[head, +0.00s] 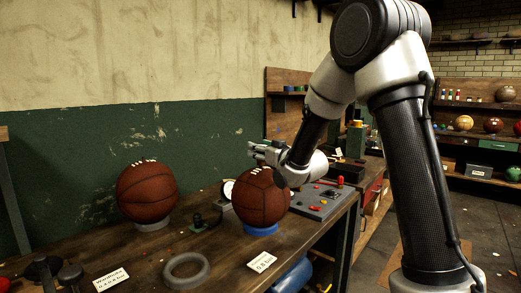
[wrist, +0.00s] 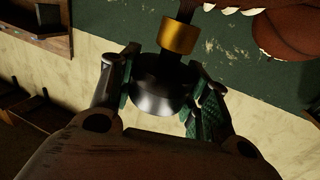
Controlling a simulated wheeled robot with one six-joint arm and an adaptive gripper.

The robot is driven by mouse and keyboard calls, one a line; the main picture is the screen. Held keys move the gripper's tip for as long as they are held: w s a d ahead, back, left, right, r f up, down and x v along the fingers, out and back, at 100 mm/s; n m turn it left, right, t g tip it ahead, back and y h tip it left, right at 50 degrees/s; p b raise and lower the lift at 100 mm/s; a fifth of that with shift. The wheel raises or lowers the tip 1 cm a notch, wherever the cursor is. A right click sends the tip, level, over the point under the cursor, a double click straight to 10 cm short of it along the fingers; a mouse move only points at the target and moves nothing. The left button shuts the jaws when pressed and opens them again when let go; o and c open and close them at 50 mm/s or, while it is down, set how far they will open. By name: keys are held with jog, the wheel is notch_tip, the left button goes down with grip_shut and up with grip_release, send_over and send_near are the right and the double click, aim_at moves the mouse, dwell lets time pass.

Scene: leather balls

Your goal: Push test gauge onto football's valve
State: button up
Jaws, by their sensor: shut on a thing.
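My gripper (head: 258,151) is just above the upper left of the right brown laced ball (head: 262,203), which rests on a blue ring. In the wrist view my gripper (wrist: 160,88) is shut on a black round body with a brass collar, apparently the test gauge (wrist: 155,95). Its dark stem runs up out of the picture, so its tip is hidden. White laces of the near ball (wrist: 235,10) show beside the stem. I cannot tell whether stem and ball touch. No valve or held dial face shows. A second brown laced ball (head: 147,192) sits on a grey ring to the left.
A white dial (head: 228,189) stands behind the right ball. A grey ring (head: 187,271) and white labels (head: 111,280) lie on the wooden bench (head: 150,265). A grey panel with red knobs (head: 323,200) is to the right. Shelves with balls (head: 463,123) stand at the far right.

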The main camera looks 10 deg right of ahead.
jog(key=shift+f, duration=0.65)
dwell(0.8)
jog(key=o, duration=1)
jog(key=shift+o, duration=0.2)
jog(key=shift+s, duration=0.1)
jog(key=v, duration=0.7)
jog(key=shift+s+d, duration=0.1)
jog(key=shift+s, duration=0.05)
jog(key=shift+s+d+r, duration=0.1)
jog(key=shift+d+r, duration=0.05)
jog(key=shift+d, duration=0.05)
jog(key=s+d+m+g+h, duration=0.3)
jog(key=s+d+g+h, duration=0.3)
jog(key=s+d, duration=0.6)
jog(key=s+f+g, duration=0.1)
jog(key=s+g, duration=0.2)
jog(key=s, duration=0.9)
jog(key=s+f+m+g, duration=0.1)
jog(key=s+f+g, duration=0.1)
jog(key=s, duration=1.1)
jog(key=shift+f+g, duration=0.15)
jog(key=shift+g, duration=0.65)
